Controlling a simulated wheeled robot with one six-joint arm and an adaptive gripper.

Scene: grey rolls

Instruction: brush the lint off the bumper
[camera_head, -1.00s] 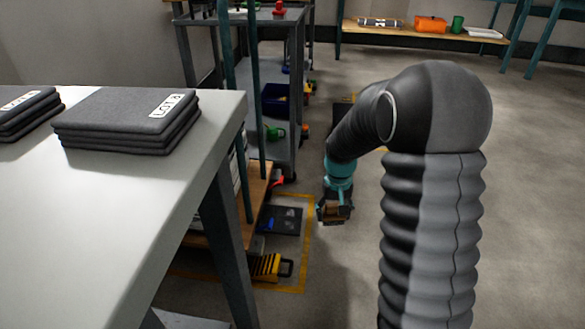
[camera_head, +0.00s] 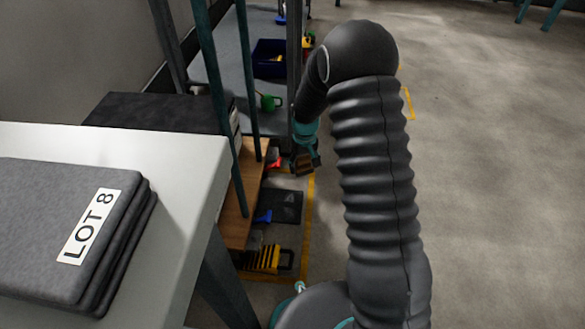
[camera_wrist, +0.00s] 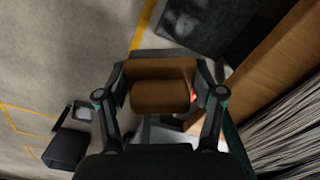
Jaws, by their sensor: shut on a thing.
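My gripper (camera_head: 305,163) is low, over the floor strip right of the table and beside the wooden shelf. It is shut on a brown block-like thing (camera_wrist: 158,97), perhaps a wooden brush; no bristles can be made out. In the wrist view the block sits between the two fingers of my gripper (camera_wrist: 160,88). A yellow-and-black striped thing (camera_head: 262,258) lies on the floor below and left of my gripper, apart from it; I cannot tell whether it is the bumper. No lint can be made out.
A pale table (camera_head: 185,235) at left bears a folded grey stack labelled LOT 8 (camera_head: 60,225). A low wooden shelf (camera_head: 240,215), teal posts and a dark mat (camera_head: 280,206) stand near my gripper. Yellow tape marks the floor. Open floor (camera_head: 490,180) lies to the right.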

